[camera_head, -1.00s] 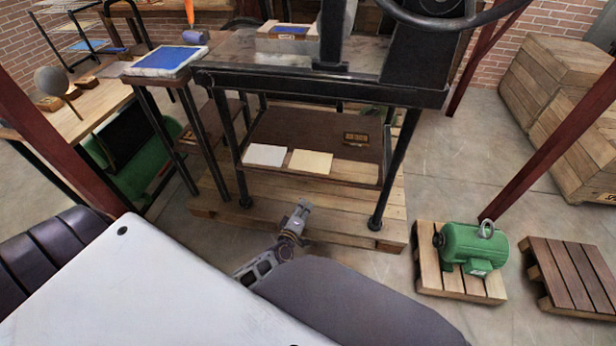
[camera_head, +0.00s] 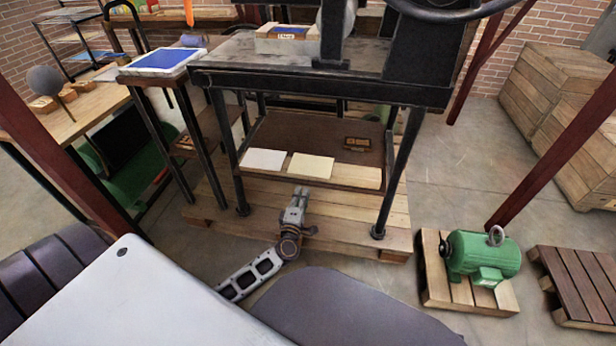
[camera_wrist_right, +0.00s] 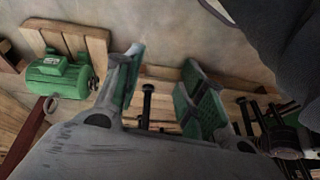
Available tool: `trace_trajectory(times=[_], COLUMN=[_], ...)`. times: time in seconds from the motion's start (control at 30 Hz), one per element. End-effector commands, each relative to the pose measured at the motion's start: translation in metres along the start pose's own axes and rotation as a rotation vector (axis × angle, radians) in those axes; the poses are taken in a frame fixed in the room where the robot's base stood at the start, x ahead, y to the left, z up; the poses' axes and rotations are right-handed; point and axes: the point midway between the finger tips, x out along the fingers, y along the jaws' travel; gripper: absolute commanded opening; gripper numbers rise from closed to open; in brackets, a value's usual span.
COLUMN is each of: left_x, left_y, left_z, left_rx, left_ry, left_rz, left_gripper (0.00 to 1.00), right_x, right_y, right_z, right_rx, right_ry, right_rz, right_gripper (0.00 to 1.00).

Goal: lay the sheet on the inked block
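A white sheet (camera_head: 263,160) and a cream sheet (camera_head: 311,167) lie side by side on the press's brown lower shelf (camera_head: 280,135). A block with a blue inked top (camera_head: 288,32) sits on the press bed above. My left gripper (camera_head: 300,192) is in front of the shelf's front edge, just below the cream sheet in the picture and apart from it. Its finger gap is too small to read. My right gripper (camera_wrist_right: 160,85) is open in the right wrist view, with nothing between its green-padded fingers.
A blue ink slab (camera_head: 163,60) stands on a side stand at left. A small brown block (camera_head: 357,143) sits at the shelf's right. The press legs and wooden pallet (camera_head: 340,220) surround the shelf. A green motor (camera_head: 482,257) rests on a pallet at right.

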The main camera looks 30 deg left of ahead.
Motion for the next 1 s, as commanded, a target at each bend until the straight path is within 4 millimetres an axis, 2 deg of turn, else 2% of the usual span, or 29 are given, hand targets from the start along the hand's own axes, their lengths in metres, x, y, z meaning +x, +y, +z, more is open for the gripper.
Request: trace_trajectory(times=[0.37, 0.67, 1.0], left_x=[0.009, 0.033, 0.063], left_y=[-0.001, -0.001, -0.002], left_z=[0.000, 0.000, 0.000], left_rx=[0.002, 0.001, 0.003], left_ry=[-0.001, 0.000, -0.001], left_rz=[0.000, 0.001, 0.000], left_gripper=[0.17, 0.17, 0.17], right_x=[0.007, 0.021, 0.049], right_y=[-0.001, -0.003, -0.006], right_z=[0.001, -0.001, 0.007], right_rx=[0.002, 0.007, 0.021], right_ry=[0.010, 0.045, 0.081], right_rz=[-0.005, -0.023, -0.048], right_gripper=[0.40, 0.40, 0.40])
